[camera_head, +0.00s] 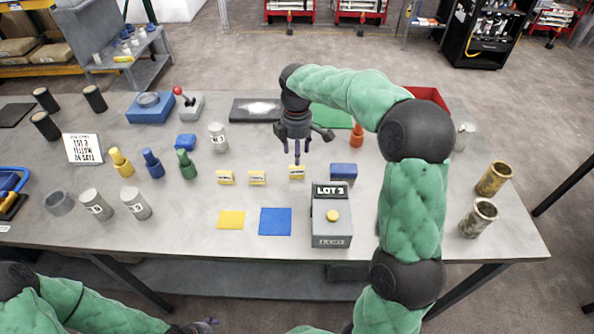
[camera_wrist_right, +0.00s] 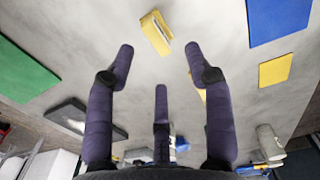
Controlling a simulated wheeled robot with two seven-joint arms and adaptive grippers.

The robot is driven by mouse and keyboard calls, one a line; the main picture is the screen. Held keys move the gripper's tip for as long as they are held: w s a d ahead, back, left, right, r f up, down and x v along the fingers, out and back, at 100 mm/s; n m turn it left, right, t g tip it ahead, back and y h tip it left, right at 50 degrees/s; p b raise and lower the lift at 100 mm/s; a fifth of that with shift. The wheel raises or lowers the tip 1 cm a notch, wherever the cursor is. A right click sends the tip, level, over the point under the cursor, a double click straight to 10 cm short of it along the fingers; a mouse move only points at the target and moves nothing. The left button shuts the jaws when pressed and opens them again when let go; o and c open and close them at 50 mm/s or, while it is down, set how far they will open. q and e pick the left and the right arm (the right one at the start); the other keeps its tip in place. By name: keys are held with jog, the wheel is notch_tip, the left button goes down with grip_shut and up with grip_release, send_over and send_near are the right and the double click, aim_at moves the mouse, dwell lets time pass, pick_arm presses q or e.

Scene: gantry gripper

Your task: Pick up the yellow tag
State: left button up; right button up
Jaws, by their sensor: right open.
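Three small yellow tags stand in a row on the grey table in the head view: a left one (camera_head: 225,178), a middle one (camera_head: 257,178) and a right one (camera_head: 296,173). My right gripper (camera_head: 297,158) is open and empty, pointing down above and just behind the right tag. In the right wrist view the open fingers (camera_wrist_right: 158,62) are apart, and one yellow tag (camera_wrist_right: 156,33) lies beyond the fingertips, not touched. Another yellow piece is mostly hidden behind a finger there. My left gripper (camera_head: 205,326) is at the bottom edge, its fingers unclear.
A grey LOT 3 box (camera_head: 331,228) and a blue block (camera_head: 343,171) stand right of the tags. A flat yellow square (camera_head: 231,219) and a blue square (camera_head: 275,221) lie in front. An orange bottle (camera_head: 357,136) and a green mat (camera_head: 331,116) are behind.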

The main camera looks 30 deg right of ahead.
aim_at(297, 171)
notch_tip(297, 171, down, 3)
jog(key=shift+w+b, duration=0.15)
jog(key=shift+b, duration=0.2)
jog(key=f, duration=0.1)
jog(key=f+b, duration=0.2)
jog(key=f, duration=0.1)
jog(key=shift+w+d, duration=0.25)
jog(key=shift+w, duration=0.05)
jog(key=shift+f, duration=0.45)
jog(key=c, duration=0.9)
jog(key=shift+c, duration=0.2)
